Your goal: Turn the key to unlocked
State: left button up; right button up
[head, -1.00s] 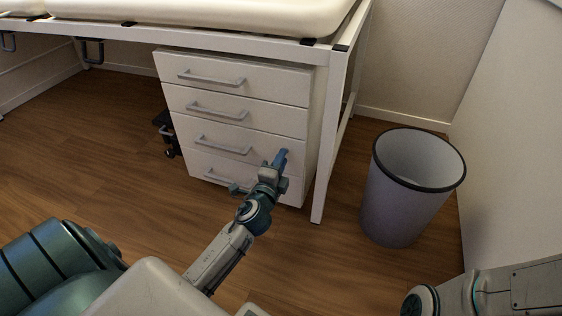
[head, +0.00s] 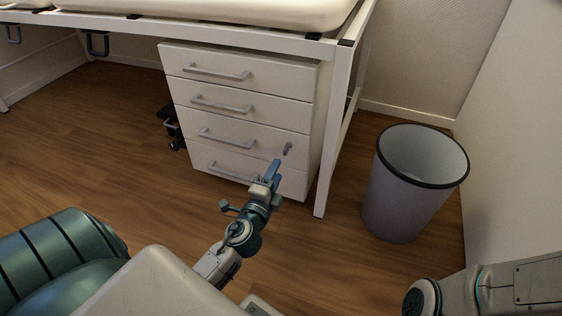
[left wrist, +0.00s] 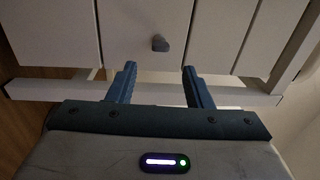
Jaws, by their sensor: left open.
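The key (head: 288,148) is a small grey piece on the right side of the third drawer front of a white drawer unit (head: 243,56). In the left wrist view the key (left wrist: 159,43) stands out from the white front, ahead of and roughly between the finger lines. My left gripper (head: 275,173) is just below and in front of the key, apart from it. Its two blue fingers (left wrist: 158,84) are open and empty. Which way the key is turned is too small to tell. My right gripper is not in view.
The drawer unit stands under a white-framed bed or bench, whose leg (head: 337,130) rises just right of it. A grey waste bin (head: 408,190) stands farther right by the wall. Drawer handles (head: 226,138) stick out left of the key. The wood floor (head: 90,150) at left is clear.

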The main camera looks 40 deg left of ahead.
pick_arm(q)
jog(key=shift+v, duration=1.65)
